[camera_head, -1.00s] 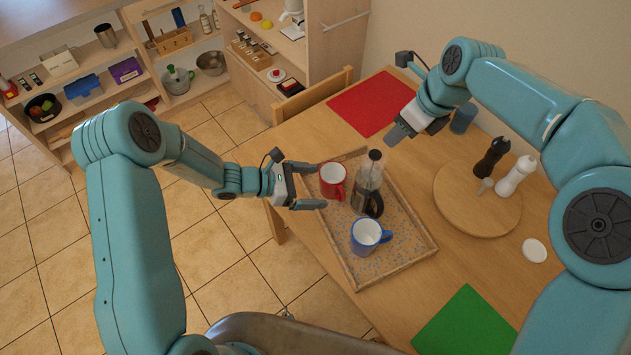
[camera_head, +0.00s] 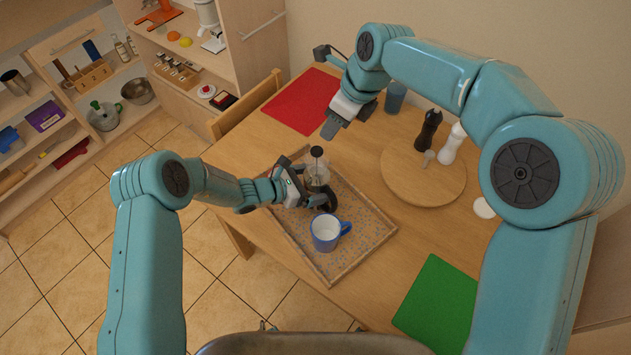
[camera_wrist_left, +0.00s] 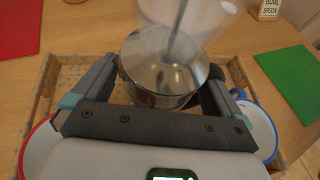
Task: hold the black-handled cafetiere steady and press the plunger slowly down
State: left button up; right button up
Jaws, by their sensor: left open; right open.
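The cafetiere (camera_head: 318,177) stands on the tray with its plunger rod and knob (camera_head: 317,152) raised above it. Its black handle (camera_head: 327,201) points toward the front. My left gripper (camera_head: 315,192) is open around the cafetiere's body. In the left wrist view its fingers (camera_wrist_left: 162,88) lie on either side of the metal lid (camera_wrist_left: 160,62), and the rod (camera_wrist_left: 180,22) rises from it. I cannot tell whether the fingers touch the body. My right gripper (camera_head: 332,127) is open and empty, above and slightly right of the knob.
The tray (camera_head: 330,277) also holds a blue mug (camera_head: 326,233), close in front of the cafetiere. A red-rimmed mug (camera_wrist_left: 38,148) is beside my left gripper, hidden in the head view. A round board (camera_head: 405,187) with mills stands right. A green mat (camera_head: 436,305) lies front right.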

aim_at(316, 148)
pick_arm(q)
jog(key=shift+w+d+f, duration=0.1)
jog(key=shift+w, duration=0.1)
jog(key=shift+s, duration=0.1)
jog(key=shift+c, duration=0.7)
jog(key=c, duration=1.4)
pick_arm(e)
jog(key=shift+c, duration=0.3)
jog(key=c, duration=0.5)
jog(key=shift+n, duration=0.4)
grip_shut()
jog(key=shift+w+a+f+n+h, duration=0.45)
jog(key=shift+f+n, duration=0.7)
jog(key=shift+n, duration=3.45)
jog(key=shift+w+a+f+n+h, duration=0.1)
jog(key=shift+a+f+n+h, duration=0.65)
jog(key=shift+n, duration=3.85)
jog(key=shift+w+a+f+n+h, duration=0.45)
jog(key=shift+f+n, duration=1.05)
jog(key=shift+n, duration=3.1)
